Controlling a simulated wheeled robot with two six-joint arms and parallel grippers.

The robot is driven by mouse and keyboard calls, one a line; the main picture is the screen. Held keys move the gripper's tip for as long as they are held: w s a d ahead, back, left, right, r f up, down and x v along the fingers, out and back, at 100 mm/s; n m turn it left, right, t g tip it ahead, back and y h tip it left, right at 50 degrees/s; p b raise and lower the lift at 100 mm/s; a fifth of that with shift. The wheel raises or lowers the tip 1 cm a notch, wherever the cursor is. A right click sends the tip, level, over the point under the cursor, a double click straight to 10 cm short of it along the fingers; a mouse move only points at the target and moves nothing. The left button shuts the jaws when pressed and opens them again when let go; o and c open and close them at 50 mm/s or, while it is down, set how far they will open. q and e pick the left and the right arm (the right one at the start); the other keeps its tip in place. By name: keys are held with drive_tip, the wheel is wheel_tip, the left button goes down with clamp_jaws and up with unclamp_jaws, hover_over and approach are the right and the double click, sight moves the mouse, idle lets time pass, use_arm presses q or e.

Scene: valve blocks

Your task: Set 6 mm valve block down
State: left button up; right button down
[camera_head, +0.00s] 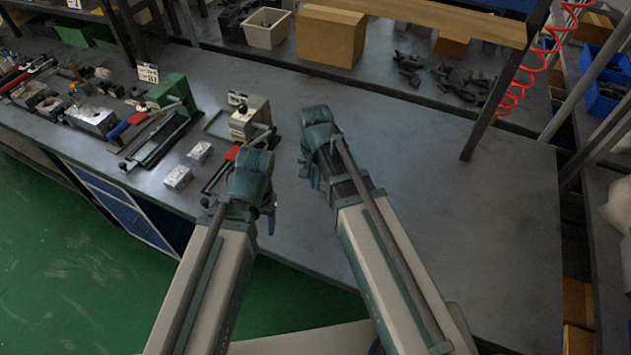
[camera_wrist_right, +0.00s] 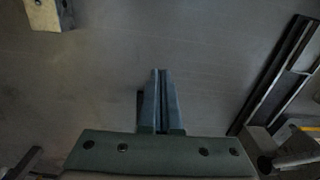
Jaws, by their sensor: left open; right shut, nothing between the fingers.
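Two small pale metal valve blocks stand apart on the grey bench: one block (camera_head: 200,152) further back and one block (camera_head: 177,177) closer to the bench's front edge. I cannot tell which is the 6 mm one. My left gripper (camera_head: 270,212) is open, near the bench's front edge to the right of the blocks; its fingers are mostly hidden by the wrist. My right gripper (camera_head: 313,178) is right of it over the bench. In the right wrist view the right gripper (camera_wrist_right: 160,100) is shut and empty, and a pale block with a hole (camera_wrist_right: 47,14) shows at the top left.
A green lever fixture (camera_head: 172,95) and a beige fixture with a red handle (camera_head: 249,120) stand behind the blocks. A dark rail frame (camera_wrist_right: 278,75) lies right of my right gripper in the wrist view. The bench's right part (camera_head: 470,220) is clear.

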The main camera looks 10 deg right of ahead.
use_arm(q)
wheel_tip(320, 180, down, 7)
drive_tip(key=b, duration=0.5)
drive_tip(key=shift+b, duration=0.4)
use_arm(e)
wheel_tip(320, 180, down, 7)
drive_tip(key=shift+r, duration=0.1)
use_arm(q)
drive_tip(key=shift+r, duration=0.15)
use_arm(e)
drive_tip(key=w, duration=0.1)
drive_tip(key=w+d, duration=0.1)
drive_tip(key=w, duration=0.1)
drive_tip(key=shift+d, duration=0.3)
drive_tip(key=shift+w+d, duration=0.2)
drive_tip(key=shift+d, duration=0.05)
drive_tip(key=shift+w+d, duration=0.4)
drive_tip(key=shift+w, duration=0.25)
drive_tip(key=shift+w+d, duration=0.35)
drive_tip(key=shift+w, duration=0.25)
drive_tip(key=shift+s, duration=0.15)
